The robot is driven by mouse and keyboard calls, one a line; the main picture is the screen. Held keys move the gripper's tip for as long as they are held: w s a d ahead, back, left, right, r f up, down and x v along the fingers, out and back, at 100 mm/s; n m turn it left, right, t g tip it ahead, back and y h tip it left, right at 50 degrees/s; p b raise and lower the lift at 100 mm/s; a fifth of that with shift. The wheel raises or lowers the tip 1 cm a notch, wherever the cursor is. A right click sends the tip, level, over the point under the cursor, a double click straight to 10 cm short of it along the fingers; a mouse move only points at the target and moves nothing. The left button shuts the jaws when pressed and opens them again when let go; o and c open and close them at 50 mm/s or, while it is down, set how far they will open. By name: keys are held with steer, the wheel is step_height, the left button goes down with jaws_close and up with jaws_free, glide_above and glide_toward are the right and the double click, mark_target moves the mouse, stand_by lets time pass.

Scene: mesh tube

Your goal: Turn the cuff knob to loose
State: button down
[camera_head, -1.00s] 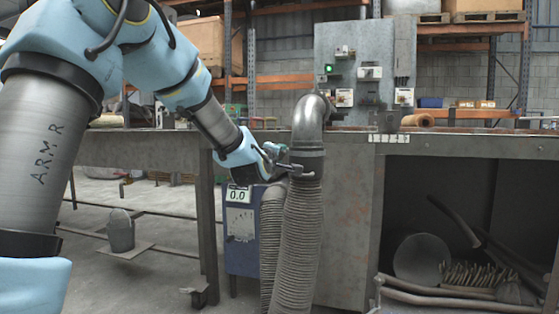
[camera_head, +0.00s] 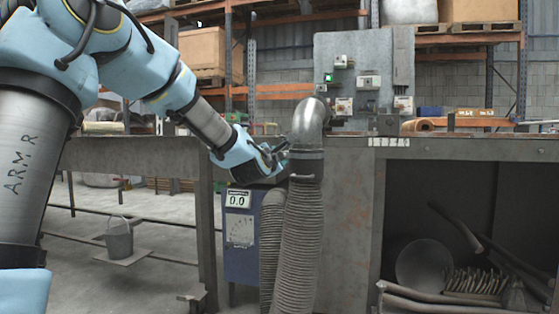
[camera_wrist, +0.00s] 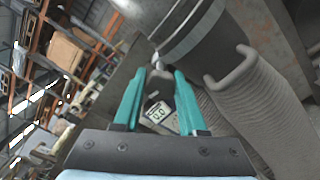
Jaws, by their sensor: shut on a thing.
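My gripper (camera_head: 279,156) is beside the cuff (camera_head: 306,156), the dark band where the metal elbow pipe (camera_head: 310,120) meets the ribbed hose (camera_head: 298,235). In the wrist view, its teal fingers (camera_wrist: 160,76) are closed on the small grey cuff knob (camera_wrist: 158,80), one finger on each side. The cuff (camera_wrist: 190,35) passes above and right of the fingertips there. In the head view the knob is hidden by the gripper. A marking for loose cannot be made out.
A blue box with a display reading 0.0 (camera_head: 238,198) stands below my gripper. A second ribbed hose (camera_head: 271,225) runs beside the first. A curved grey hook (camera_wrist: 236,70) sticks out close to the right of my fingers. The workbench (camera_head: 345,215) is behind.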

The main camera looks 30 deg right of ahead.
steer(key=shift+n, duration=1.1)
steer(key=shift+r, duration=0.1)
steer(key=shift+c, duration=2.3)
jaws_free()
steer(key=p+v, duration=0.1)
steer(key=v, duration=0.9)
steer(key=shift+s+a+p, duration=0.25)
steer(key=shift+s+p, duration=0.05)
